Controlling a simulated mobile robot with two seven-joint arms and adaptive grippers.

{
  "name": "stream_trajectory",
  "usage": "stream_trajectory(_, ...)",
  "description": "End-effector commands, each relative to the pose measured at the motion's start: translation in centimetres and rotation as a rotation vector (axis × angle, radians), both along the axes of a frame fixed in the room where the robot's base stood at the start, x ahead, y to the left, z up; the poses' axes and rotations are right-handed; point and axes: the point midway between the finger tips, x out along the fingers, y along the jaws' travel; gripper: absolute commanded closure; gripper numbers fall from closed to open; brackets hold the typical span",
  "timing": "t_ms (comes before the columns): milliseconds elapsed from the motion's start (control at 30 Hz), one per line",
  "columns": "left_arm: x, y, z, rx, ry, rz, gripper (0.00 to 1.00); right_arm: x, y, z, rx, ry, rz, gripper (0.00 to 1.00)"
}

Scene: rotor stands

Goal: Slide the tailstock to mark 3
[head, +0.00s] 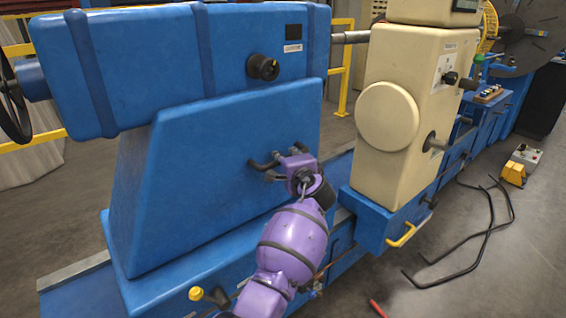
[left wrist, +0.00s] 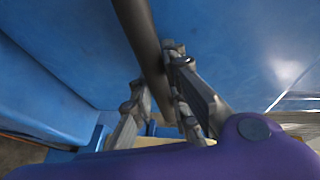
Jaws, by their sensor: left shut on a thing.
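The tailstock (head: 215,190) is the large blue casting at the left of the head view, standing on a long blue bed (head: 85,290). A dark bar handle (head: 254,164) sticks out of its front face; it also shows in the left wrist view (left wrist: 140,30). My left gripper (head: 272,172) is shut on this handle, its fingers on both sides of the bar in the left wrist view (left wrist: 158,85). The tailstock's spindle (head: 350,37) points right. I cannot make out mark 3 or any scale. My right gripper is not in view.
A cream-coloured housing (head: 405,130) stands on the bed just right of the tailstock, with a gap between. A yellow-knobbed lever (head: 197,294) sits low in front. Black bent rods (head: 465,240) and a yellow pedal box (head: 514,172) lie on the floor at right.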

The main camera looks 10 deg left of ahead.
Motion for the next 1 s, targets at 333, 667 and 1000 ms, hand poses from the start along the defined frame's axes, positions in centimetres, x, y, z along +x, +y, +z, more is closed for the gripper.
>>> stream_trajectory(333,0.2,-0.6,0.4,0.000,-0.006,-0.012,0.83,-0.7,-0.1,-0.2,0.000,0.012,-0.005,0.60)
stream_trajectory(667,0.1,-0.3,0.2,-0.001,-0.003,-0.006,0.66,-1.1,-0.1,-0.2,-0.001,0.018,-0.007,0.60)
stream_trajectory(1000,-2.1,-1.5,0.5,-0.004,-0.004,-0.006,0.66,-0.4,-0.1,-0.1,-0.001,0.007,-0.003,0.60)
